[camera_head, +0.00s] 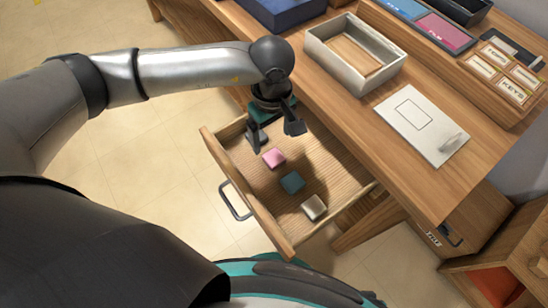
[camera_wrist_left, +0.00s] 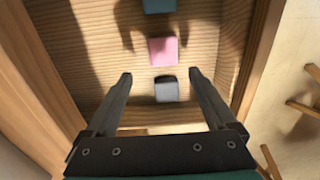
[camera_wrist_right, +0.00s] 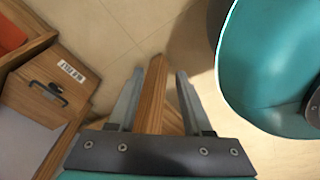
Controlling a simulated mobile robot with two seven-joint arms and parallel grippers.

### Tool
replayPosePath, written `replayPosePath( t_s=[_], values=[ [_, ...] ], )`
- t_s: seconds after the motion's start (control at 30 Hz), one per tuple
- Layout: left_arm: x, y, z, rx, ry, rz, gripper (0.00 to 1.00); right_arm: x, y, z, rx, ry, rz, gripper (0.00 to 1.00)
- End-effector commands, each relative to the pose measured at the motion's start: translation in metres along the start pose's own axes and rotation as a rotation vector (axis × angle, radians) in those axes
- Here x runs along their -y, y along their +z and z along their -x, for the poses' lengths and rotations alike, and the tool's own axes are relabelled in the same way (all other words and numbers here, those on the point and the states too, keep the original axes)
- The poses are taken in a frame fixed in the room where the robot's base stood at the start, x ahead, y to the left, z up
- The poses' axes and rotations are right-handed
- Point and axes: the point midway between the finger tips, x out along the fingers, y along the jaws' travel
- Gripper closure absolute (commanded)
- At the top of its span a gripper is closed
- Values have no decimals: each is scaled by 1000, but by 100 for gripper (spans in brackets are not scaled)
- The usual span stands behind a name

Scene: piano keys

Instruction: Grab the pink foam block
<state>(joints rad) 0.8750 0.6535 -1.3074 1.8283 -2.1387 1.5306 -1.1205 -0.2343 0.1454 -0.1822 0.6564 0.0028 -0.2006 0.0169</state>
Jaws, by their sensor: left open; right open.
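The pink foam block (camera_head: 273,157) lies in the open wooden drawer (camera_head: 262,226), nearest my left gripper (camera_head: 275,136) in a row with a teal block (camera_head: 291,182) and a pale block (camera_head: 314,207). My left gripper is open over the drawer's far-left part. In the left wrist view the pink block (camera_wrist_left: 163,51) is just beyond the open fingertips (camera_wrist_left: 161,73). A grey-white block with a dark side (camera_wrist_left: 166,91) shows between the fingers, apart from both. My right gripper (camera_wrist_right: 160,76) is open and empty, away from the drawer; the head view does not show it.
The desk (camera_head: 350,115) above the drawer holds an open box (camera_head: 322,47), a white sheet or panel (camera_head: 421,118) and labelled trays (camera_head: 503,72). A wooden cabinet (camera_head: 505,255) stands at the lower right.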

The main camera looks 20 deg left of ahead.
Motion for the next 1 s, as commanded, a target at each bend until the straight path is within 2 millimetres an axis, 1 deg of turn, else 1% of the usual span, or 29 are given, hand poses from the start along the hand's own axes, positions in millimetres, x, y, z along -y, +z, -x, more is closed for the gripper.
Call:
replayPosePath(
  t_s=[0.03,0.13,0.17,0.3,0.5,0.63,0.83,0.87,1.0],
  values=[
    [0,0,-2,1,-1,0,10,-3,-6,-1,-9,3,0,50],
    [3,0,-10,1,-2,0,10,-4,-7,-2,-4,5,-1,50],
    [3,-1,-13,1,-2,0,10,-2,-6,-2,1,3,-2,50],
    [8,-2,-32,1,-3,1,10,7,-16,-3,2,-7,-4,50],
    [8,-2,-49,1,0,0,10,13,-28,-2,1,-15,-4,50],
    [7,-2,-52,1,0,-1,10,15,-30,-1,3,-17,-4,50],
    [7,-2,-52,1,1,-1,10,15,-31,0,3,-17,-4,50],
    [7,-2,-52,1,1,-1,12,15,-31,0,3,-17,-4,50],
    [7,-2,-52,1,1,-1,28,15,-31,0,3,-17,-4,50]
  ],
)
